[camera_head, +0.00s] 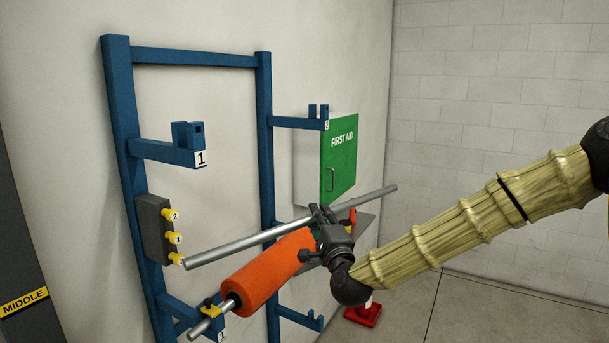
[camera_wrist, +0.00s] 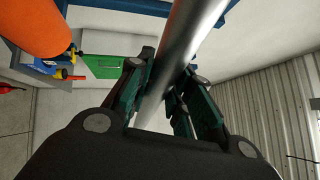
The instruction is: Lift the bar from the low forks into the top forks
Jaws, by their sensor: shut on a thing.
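My gripper (camera_head: 322,214) is shut on a bare grey metal bar (camera_head: 235,246) near its middle. The bar is held clear of the forks, below top-fork height, and slants up to the right in the head view. In the wrist view the bar (camera_wrist: 190,35) runs between the two fingers (camera_wrist: 165,92). The left top fork (camera_head: 187,140), labelled 1, and the right top fork (camera_head: 318,115) are empty on the blue rack. The left low fork (camera_head: 205,322) carries a rod with an orange roll (camera_head: 262,272). The right low fork (camera_head: 308,319) is partly in view.
A green first aid cabinet (camera_head: 340,160) hangs right of the rack, beside the bar's far end. A grey block with yellow numbered knobs (camera_head: 153,229) sits on the left post. A grey shelf (camera_head: 364,224) is behind my gripper. A red-based object (camera_head: 363,314) stands on the floor.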

